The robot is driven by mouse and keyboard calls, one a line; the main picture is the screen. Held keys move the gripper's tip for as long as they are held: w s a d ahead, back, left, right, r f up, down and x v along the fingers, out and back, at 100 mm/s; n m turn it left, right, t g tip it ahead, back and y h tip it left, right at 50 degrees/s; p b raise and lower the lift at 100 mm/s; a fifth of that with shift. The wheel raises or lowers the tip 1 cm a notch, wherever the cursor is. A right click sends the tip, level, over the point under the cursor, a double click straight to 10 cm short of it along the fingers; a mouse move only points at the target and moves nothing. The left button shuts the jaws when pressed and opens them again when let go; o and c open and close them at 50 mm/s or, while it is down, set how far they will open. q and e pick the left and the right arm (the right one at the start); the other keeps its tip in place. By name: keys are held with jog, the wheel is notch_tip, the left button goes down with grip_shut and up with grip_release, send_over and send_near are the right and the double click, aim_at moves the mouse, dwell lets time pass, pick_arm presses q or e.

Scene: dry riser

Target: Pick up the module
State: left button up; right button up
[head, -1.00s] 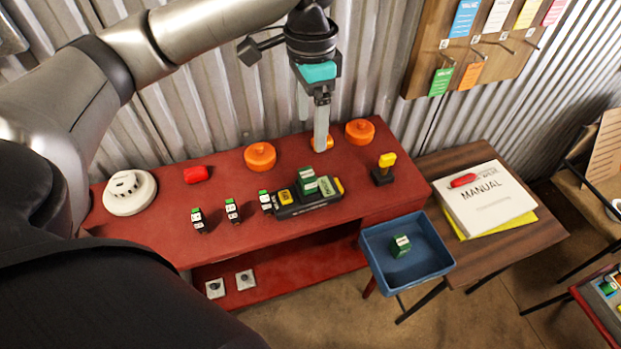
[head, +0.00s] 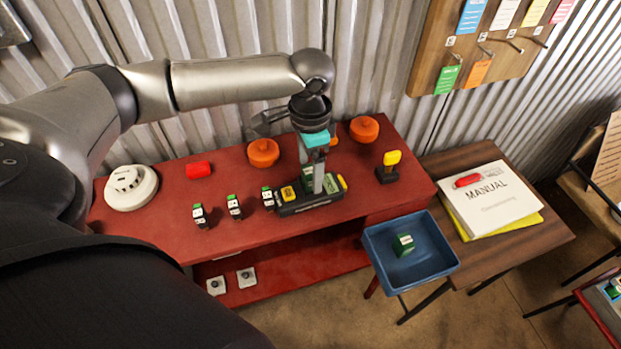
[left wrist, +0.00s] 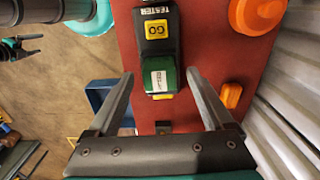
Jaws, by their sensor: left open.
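A green module (left wrist: 159,75) with a white label sits on the black tester (left wrist: 155,47), which has a yellow GO patch. In the head view the tester (head: 301,209) lies at the front of the red bench, and the module (head: 305,181) is partly hidden by a finger. My left gripper (head: 313,178) is open above the module, pointing down. In the left wrist view its fingertips (left wrist: 161,75) lie on either side of the module, with gaps on both sides; I cannot tell their height exactly. My right gripper is not in view.
Another green block (head: 403,244) lies in the blue tray (head: 440,270). Small black-and-white units (head: 234,207) stand left of the tester. Orange round parts (head: 263,153), a yellow-topped piece (head: 390,165), a red part (head: 199,169) and a white detector (head: 130,188) are on the bench.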

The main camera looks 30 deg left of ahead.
pick_arm(q)
jog(key=shift+f, duration=0.75)
grip_shut()
